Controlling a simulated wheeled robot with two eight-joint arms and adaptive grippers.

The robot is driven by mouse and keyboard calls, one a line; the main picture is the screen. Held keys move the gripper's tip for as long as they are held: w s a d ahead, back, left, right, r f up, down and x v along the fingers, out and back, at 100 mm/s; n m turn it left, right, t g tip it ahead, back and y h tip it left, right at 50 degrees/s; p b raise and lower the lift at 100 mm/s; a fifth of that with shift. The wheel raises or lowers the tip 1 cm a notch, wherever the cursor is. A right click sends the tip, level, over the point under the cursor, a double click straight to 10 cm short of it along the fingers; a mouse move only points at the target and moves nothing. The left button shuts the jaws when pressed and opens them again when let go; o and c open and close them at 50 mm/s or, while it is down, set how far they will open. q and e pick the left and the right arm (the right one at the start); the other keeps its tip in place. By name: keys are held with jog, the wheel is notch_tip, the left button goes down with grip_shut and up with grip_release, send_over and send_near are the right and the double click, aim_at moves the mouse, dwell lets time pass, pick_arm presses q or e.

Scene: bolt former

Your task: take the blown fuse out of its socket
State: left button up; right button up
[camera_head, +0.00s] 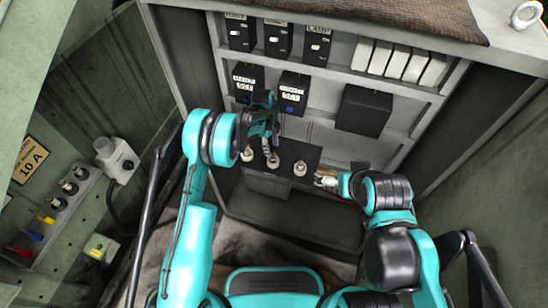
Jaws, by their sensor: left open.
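A black fuse block (288,151) sits low in the open cabinet, with several pale round fuse positions in a row. The left one (247,154), the middle one (272,160) and the right one (300,168) show. I cannot tell which fuse is blown. My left gripper (267,143) is open and hangs just above the middle position, partly hiding the block. I cannot tell whether it touches the fuse. My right gripper (322,181) is at the right end of the block. Something pale shows at its tip, and its finger state is unclear.
Two black relays with labels (292,92) sit just above my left gripper. Breakers (278,38) and a dark box (364,110) are higher up. On the left wall are a "10 A" plate (30,159), a rack (50,215) with several small parts, and a grey switch box (116,157).

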aim_at(273, 155)
pick_arm(q)
jog(key=f, duration=0.1)
jog(key=f+b, duration=0.1)
jog(key=f, duration=0.1)
jog(key=s+f+b, duration=0.1)
jog(key=shift+d+f, duration=0.3)
jog(key=shift+f, duration=0.35)
grip_shut()
